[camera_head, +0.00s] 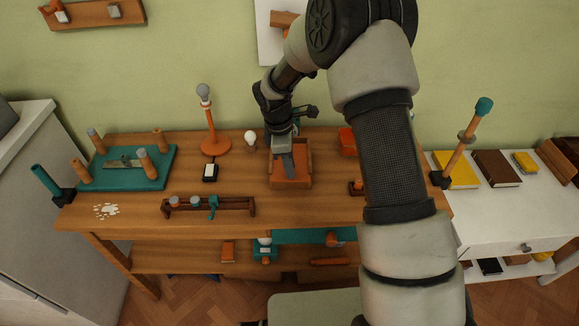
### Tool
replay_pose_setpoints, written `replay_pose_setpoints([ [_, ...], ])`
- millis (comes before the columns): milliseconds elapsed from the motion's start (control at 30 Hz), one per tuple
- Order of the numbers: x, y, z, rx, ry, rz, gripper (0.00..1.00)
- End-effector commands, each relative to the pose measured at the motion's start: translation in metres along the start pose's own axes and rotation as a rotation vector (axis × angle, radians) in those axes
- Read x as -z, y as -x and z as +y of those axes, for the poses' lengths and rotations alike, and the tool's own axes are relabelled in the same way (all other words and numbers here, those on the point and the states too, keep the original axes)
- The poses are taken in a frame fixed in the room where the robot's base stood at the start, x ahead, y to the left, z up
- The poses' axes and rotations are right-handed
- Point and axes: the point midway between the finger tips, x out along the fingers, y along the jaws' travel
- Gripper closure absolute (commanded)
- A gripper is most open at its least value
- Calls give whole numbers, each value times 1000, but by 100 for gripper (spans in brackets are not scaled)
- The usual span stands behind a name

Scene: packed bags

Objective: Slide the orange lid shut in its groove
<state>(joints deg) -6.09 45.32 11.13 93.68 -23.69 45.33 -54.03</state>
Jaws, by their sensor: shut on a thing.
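An open-topped orange-brown box (308,158) stands on the wooden table, right of the middle. The orange lid (292,183) appears as a brighter orange panel at the box's near end; the box's far part looks uncovered. My gripper (287,165) reaches down into the box outline from behind, with its grey fingers at the lid. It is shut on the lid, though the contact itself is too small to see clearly. The groove and the lid's far edge are hidden by the gripper.
An orange lamp (215,145) and a white bulb (250,138) stand left of the box. An orange-red block (347,142) is to its right. A low rack (208,207) lies in front, and a teal pegged board (125,168) is at the left. My arm covers the table's right part.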

Motion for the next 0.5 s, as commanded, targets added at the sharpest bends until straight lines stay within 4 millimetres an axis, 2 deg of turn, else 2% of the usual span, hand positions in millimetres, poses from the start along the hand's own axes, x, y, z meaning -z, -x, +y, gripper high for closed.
replay_pose_setpoints([
  [500,0,0,13,0,-1,1,100],
])
